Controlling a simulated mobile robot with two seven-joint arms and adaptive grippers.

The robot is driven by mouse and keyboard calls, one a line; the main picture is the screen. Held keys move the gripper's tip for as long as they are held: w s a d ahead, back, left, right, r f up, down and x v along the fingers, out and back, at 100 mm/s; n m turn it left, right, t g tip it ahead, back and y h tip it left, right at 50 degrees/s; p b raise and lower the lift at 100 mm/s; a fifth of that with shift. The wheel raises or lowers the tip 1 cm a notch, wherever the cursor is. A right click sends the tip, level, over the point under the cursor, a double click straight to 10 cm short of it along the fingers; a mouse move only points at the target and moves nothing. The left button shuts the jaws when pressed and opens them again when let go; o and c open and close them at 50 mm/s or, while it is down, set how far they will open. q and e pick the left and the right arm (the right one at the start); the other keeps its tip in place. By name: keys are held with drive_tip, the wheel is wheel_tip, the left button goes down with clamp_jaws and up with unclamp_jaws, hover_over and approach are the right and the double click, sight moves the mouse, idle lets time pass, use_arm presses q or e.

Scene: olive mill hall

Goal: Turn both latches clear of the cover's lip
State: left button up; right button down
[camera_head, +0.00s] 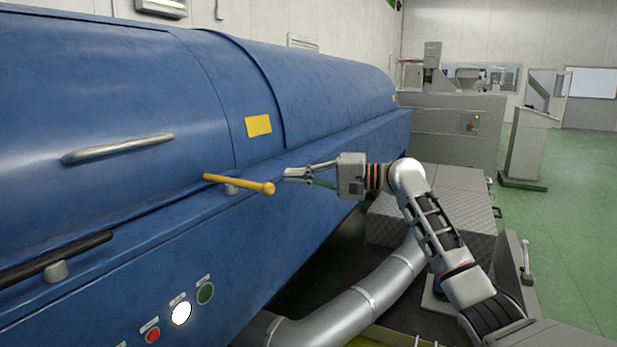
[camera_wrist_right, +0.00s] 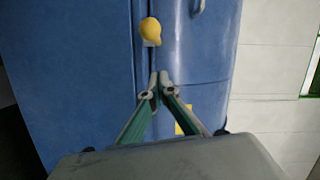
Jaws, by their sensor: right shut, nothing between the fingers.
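The blue cover (camera_head: 110,95) lies over the long blue machine, its lower lip running along the body. A yellow latch (camera_head: 245,184) with a ball end sits on a short grey pivot; its bar slants across the lip line, inner end over the cover's edge. A second, black latch (camera_head: 85,245) on a grey pivot lies nearer, roughly along the lip, and is cut by the left picture edge. My right gripper (camera_head: 286,175) is shut and empty, just right of the yellow ball, apart from it. In the wrist view the shut fingertips (camera_wrist_right: 159,82) sit below the yellow ball (camera_wrist_right: 150,31).
A grey handle (camera_head: 118,149) is on the cover. Below the latches are a red button (camera_head: 152,335), a white lit button (camera_head: 181,312) and a green button (camera_head: 205,293). Green floor (camera_head: 560,230) is open beyond.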

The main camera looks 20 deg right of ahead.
drive_tip(key=a+f, duration=0.1)
drive_tip(key=a, duration=0.5)
drive_tip(key=shift+a, duration=0.2)
idle(0.4)
